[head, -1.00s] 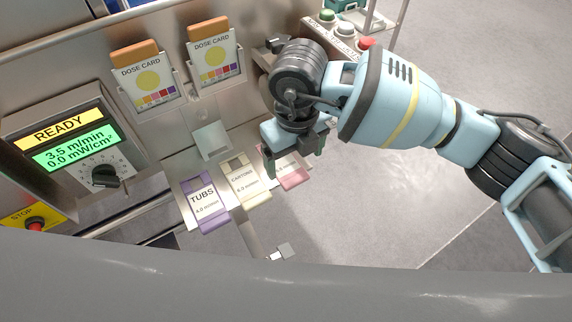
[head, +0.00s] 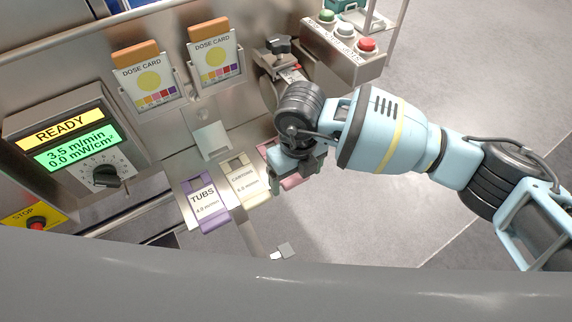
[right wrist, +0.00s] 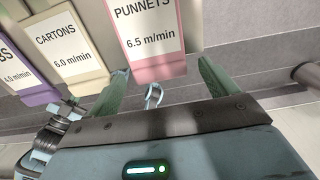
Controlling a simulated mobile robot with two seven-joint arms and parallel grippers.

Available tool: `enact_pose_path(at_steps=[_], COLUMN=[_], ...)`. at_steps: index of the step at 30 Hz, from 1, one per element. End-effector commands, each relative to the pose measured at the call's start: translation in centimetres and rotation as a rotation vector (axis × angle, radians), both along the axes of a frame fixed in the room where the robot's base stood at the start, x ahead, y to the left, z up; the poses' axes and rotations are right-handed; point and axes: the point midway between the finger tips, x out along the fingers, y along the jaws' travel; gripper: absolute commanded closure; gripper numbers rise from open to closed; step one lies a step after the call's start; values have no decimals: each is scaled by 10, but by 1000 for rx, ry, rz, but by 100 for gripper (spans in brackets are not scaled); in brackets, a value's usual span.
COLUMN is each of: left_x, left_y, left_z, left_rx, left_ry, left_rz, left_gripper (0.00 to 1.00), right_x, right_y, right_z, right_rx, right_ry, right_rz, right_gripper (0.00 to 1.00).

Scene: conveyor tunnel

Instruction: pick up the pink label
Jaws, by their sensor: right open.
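The pink label (right wrist: 155,42) reads PUNNETS 6.5 m/min in the right wrist view. It hangs at the right end of a row of labels. In the head view the pink label (head: 291,182) is mostly hidden behind my right gripper. My right gripper (right wrist: 162,68) is open and empty. Its two green fingers stand apart, one to each side of the label's lower edge, with a gap visible on both sides. In the head view the right gripper (head: 292,176) points down at the label.
A cream CARTONS label (head: 244,180) and a purple TUBS label (head: 206,203) hang left of the pink one. Two dose cards (head: 215,60) stand in holders behind. A button box (head: 346,45) is at the back right. A small metal clip (head: 283,251) sits in front.

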Motion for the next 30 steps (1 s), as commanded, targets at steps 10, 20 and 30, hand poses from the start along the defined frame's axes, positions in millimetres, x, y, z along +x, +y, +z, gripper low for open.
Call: enact_pose_path(at_steps=[10,20,30], left_x=[0,0,-2], left_y=[0,0,0], left_z=[0,0,-2], left_rx=[0,0,0], left_ry=[1,1,5], left_rz=[0,0,0], left_gripper=[100,100,100], right_x=[0,0,1], right_y=[0,0,1], right_z=[1,2,35], right_rx=[0,1,3], right_ry=[0,-1,-2], right_rz=[0,0,1], right_gripper=[58,62,62])
